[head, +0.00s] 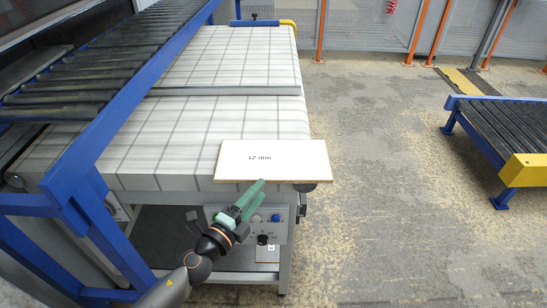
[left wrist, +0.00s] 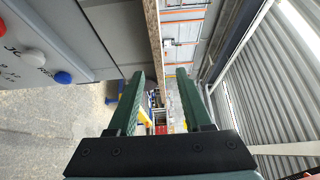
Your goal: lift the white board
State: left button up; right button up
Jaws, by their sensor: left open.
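The white board (head: 290,162), marked "12 mm", lies flat on the near end of the conveyor belt (head: 220,60). Its right part sticks out past the belt's right side. My left gripper (head: 256,190), with green fingers, is at the board's near edge, around the middle of its length. In the left wrist view the gripper (left wrist: 161,72) is open, and the board's brown edge (left wrist: 153,30) lines up with the gap between the fingers. Whether the fingertips overlap the board is unclear. My right gripper is not in view.
A control panel with buttons (head: 276,217) sits just below the board. A blue-framed roller conveyor (head: 75,75) runs along the left. Another roller conveyor (head: 500,130) stands at the right. The floor (head: 390,180) between is clear.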

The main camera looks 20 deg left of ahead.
aim_at(269, 181)
pick_arm(q)
jog(key=x, duration=0.5)
jog(key=shift+d+f, duration=0.1)
grip_shut()
dwell(0.3)
dwell(0.9)
